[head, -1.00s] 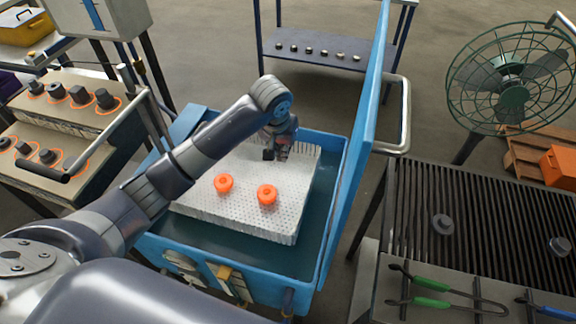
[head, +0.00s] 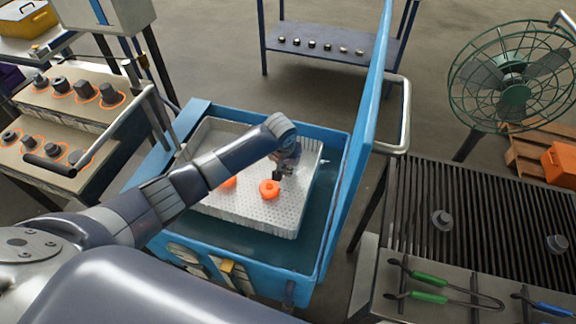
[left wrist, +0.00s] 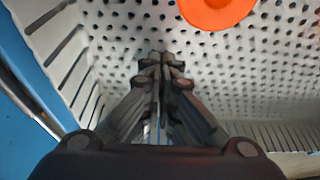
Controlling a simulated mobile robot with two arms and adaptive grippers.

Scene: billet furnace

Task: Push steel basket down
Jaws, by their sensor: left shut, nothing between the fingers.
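The steel basket (head: 262,211) is a light, perforated tray inside the blue tank (head: 328,240). My left gripper (head: 281,178) is over the basket, beside the plainly seen orange piece. In the left wrist view the gripper (left wrist: 160,65) is shut and empty, pointing at the perforated basket floor (left wrist: 120,40), with an orange piece (left wrist: 215,10) at the top. I cannot tell whether the fingertips touch the floor. My right gripper is not in view.
The tank's blue lid (head: 360,140) stands raised on the right. A slatted grill table (head: 470,215) with tongs (head: 445,290) is at right. A rack of dark parts on glowing orange rings (head: 75,105) stands at left. A green fan (head: 510,80) is behind.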

